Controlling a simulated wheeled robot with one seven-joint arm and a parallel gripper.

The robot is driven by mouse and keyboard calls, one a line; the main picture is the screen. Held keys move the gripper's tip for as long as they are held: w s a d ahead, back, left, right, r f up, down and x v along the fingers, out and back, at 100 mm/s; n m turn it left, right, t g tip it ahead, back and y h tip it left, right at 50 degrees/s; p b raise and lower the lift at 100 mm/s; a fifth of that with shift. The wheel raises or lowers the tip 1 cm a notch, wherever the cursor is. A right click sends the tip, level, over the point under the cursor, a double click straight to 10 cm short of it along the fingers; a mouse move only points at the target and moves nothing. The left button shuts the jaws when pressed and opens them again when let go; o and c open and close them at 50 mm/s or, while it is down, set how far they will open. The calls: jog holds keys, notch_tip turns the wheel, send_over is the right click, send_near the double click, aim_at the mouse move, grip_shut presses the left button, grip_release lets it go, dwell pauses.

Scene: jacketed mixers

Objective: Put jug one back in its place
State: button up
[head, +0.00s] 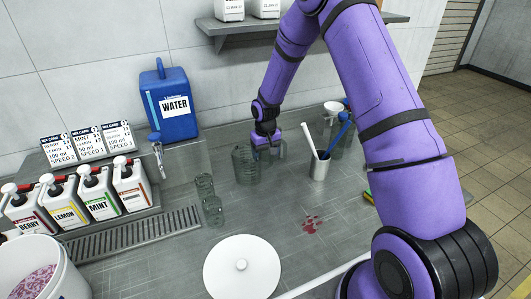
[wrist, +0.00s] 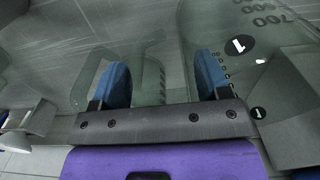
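Jug one is a clear glass jug (head: 244,166) standing on the steel counter. My gripper (head: 265,138) is low over the counter, just right of the jug's body. In the wrist view my gripper (wrist: 163,82) has its two blue fingers spread apart. A clear upright shape, looking like the jug's handle (wrist: 153,85), shows between them with gaps on both sides. A second round "1" mark (wrist: 257,113) is on a grey surface beside the jug.
Smaller glass vessels (head: 212,208) stand to the left. A metal cup with utensils (head: 319,168) stands to the right. A blue water container (head: 170,105) is behind. A white lid (head: 242,268) and a red spill (head: 311,225) lie in front.

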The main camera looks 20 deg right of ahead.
jog(key=o, duration=0.3)
jog(key=shift+o, duration=0.2)
jog(key=shift+r, duration=0.15)
jog(key=s+r+t, duration=0.1)
jog(key=s+r, duration=0.2)
jog(key=r, duration=1)
jog(key=s+r, duration=0.4)
jog(key=r, duration=0.8)
jog(key=s+r+t, duration=0.2)
jog(key=s+r, duration=0.5)
jog(key=s, duration=0.3)
jog(key=s+r+t, duration=0.1)
jog(key=s+r, duration=0.6)
jog(key=s, duration=0.3)
jog(key=s+t, duration=0.1)
jog(key=s, duration=1)
jog(key=shift+a, duration=0.45)
